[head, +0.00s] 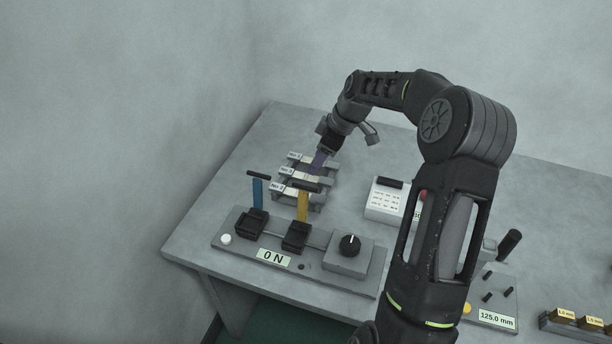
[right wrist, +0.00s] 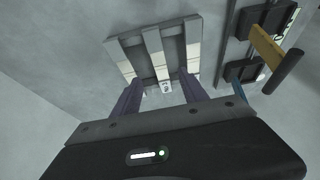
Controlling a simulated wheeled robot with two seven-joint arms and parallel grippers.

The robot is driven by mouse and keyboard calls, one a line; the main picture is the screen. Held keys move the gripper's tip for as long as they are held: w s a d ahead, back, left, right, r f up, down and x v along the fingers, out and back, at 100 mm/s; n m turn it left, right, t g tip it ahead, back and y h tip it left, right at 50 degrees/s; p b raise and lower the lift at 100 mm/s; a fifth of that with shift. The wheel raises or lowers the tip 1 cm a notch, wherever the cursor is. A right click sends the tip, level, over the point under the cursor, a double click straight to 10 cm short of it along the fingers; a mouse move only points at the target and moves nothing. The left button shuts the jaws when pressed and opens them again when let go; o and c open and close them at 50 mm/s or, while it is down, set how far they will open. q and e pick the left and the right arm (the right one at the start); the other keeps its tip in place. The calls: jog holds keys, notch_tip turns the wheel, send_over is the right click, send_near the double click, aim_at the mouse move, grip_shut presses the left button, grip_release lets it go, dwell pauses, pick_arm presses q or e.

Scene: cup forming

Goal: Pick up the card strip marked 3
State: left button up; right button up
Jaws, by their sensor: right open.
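The card strip marked 3 (head: 287,171) lies in the middle of a grey rack (head: 318,208), between the strip marked 1 (head: 295,156) and the strip marked 2 (head: 277,185). My right gripper (head: 318,163) is over the rack, its purple fingers hiding part of the strips. In the right wrist view the fingers (right wrist: 160,84) are open, one on each side of the middle strip (right wrist: 155,48) with its numbered end tag (right wrist: 166,87). Nothing shows held between them. Whether they touch the strip cannot be told. My left gripper is not in view.
A tester with blue (head: 258,193) and yellow (head: 303,206) uprights, a dial and an "0 N" display (head: 274,258) stands in front of the rack. A white box (head: 385,200) is to the right. Bare table (head: 270,125) lies behind the rack.

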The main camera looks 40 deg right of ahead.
aim_at(307, 176)
jog(key=shift+w+a+f, duration=0.1)
jog(key=shift+f, duration=0.25)
jog(key=shift+w+a+f+p, duration=0.15)
jog(key=shift+a+f+p, duration=0.05)
jog(key=shift+f+p, duration=0.15)
jog(key=p+x, duration=0.1)
jog(key=x, duration=0.2)
jog(key=shift+w+f, duration=0.15)
jog(key=shift+f, duration=0.1)
jog(key=shift+w+f, duration=0.15)
jog(key=shift+f, duration=0.2)
jog(key=shift+c, duration=0.5)
grip_shut()
